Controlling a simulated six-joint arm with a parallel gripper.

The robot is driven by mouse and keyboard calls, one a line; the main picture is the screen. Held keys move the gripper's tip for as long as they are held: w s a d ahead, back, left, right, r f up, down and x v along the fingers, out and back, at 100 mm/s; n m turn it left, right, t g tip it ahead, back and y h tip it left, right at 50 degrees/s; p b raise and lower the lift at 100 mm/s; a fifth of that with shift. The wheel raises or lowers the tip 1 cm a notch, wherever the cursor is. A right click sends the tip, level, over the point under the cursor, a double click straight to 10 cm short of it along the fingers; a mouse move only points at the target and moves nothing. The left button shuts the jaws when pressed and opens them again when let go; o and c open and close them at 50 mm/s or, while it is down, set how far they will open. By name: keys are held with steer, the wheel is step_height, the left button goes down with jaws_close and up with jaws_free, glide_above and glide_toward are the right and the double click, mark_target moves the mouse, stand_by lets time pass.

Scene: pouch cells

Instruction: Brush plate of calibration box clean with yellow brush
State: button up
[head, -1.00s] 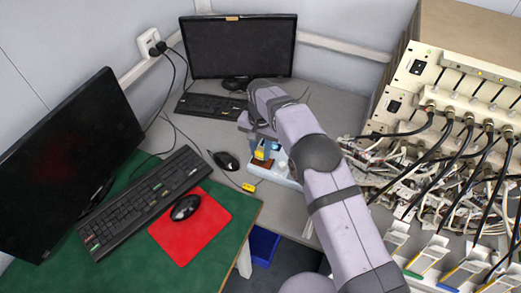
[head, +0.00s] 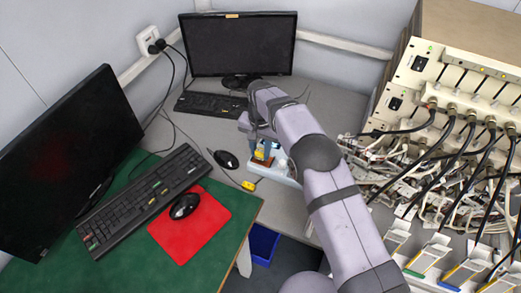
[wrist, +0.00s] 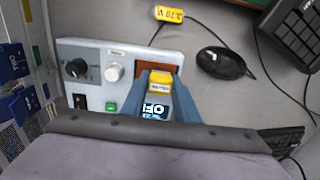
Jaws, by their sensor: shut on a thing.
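The calibration box (wrist: 88,52) is pale, with a black knob, a white knob and a green switch on its top. It also shows in the head view (head: 291,181), partly behind my arm. Its reddish-brown plate (wrist: 177,70) is partly covered by my gripper. My gripper (wrist: 160,84), with blue fingers, is shut on the yellow brush (wrist: 160,80) and holds it over the plate. The brush shows small between the fingers in the head view (head: 261,154). The brush's lower end is hidden, so I cannot tell whether it touches the plate.
A keyboard (head: 212,104) and monitor (head: 240,45) stand behind. A rack with many cables (head: 450,110) fills the right.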

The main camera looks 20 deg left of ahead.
steer(key=shift+f, duration=0.2)
steer(key=shift+w, duration=0.15)
steer(key=shift+w+r+b, duration=0.1)
steer(key=shift+w+b, duration=0.3)
steer(key=shift+w, duration=0.2)
steer(key=shift+s, duration=0.1)
steer(key=shift+s, duration=0.55)
steer(key=shift+s+p, duration=0.35)
steer(key=shift+s, duration=0.45)
steer(key=shift+f, duration=0.2)
